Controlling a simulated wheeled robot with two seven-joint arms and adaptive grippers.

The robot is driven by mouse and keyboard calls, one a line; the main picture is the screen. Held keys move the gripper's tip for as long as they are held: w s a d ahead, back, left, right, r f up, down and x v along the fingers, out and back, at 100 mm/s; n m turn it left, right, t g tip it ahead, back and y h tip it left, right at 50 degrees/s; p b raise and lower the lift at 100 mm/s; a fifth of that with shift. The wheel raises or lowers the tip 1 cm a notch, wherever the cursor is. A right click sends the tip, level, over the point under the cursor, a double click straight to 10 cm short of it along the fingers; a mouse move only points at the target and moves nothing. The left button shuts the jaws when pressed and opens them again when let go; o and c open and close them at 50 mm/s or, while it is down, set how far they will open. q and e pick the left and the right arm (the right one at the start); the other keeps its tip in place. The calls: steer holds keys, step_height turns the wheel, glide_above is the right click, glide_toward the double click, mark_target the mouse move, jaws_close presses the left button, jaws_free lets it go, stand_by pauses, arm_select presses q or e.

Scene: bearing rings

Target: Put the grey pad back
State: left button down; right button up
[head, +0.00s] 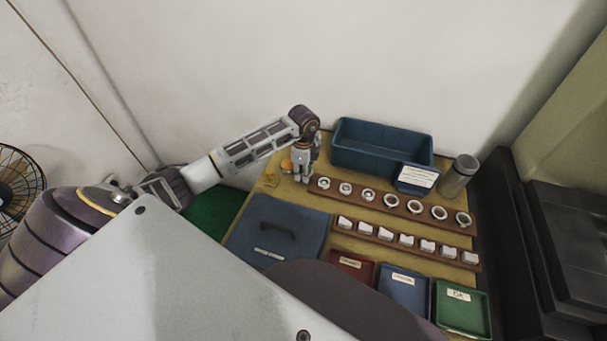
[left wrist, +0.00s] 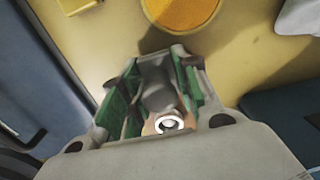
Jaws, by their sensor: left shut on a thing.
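My left gripper (head: 303,178) is low over the back left of the yellow work table, left of the blue bin. In the left wrist view my left gripper (left wrist: 155,75) is shut on a dark grey rounded thing (left wrist: 157,97), which looks like the grey pad. It sits between the two green-lined fingers, which hide its sides. A small white ring (left wrist: 168,124) shows at its near end; I cannot tell if it is part of it. In the head view the fingers hide the held thing. My right gripper is not in view.
An orange round thing (head: 286,164) lies just left of my gripper, also in the left wrist view (left wrist: 182,10). Wooden racks of rings (head: 378,198) and white blocks (head: 404,240) lie to the right.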

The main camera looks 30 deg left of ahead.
arm_select(q)
steer(key=shift+f, duration=0.6)
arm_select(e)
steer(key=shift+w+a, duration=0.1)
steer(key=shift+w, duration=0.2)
arm_select(q)
steer(key=shift+f, duration=0.1)
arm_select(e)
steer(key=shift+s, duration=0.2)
arm_select(q)
steer(key=c, duration=1.1)
jaws_free()
steer(key=shift+o, duration=0.2)
step_height(320, 180, up, 11)
steer(key=shift+f+p, duration=0.1)
steer(key=shift+p, duration=0.2)
steer(key=shift+r, duration=0.75)
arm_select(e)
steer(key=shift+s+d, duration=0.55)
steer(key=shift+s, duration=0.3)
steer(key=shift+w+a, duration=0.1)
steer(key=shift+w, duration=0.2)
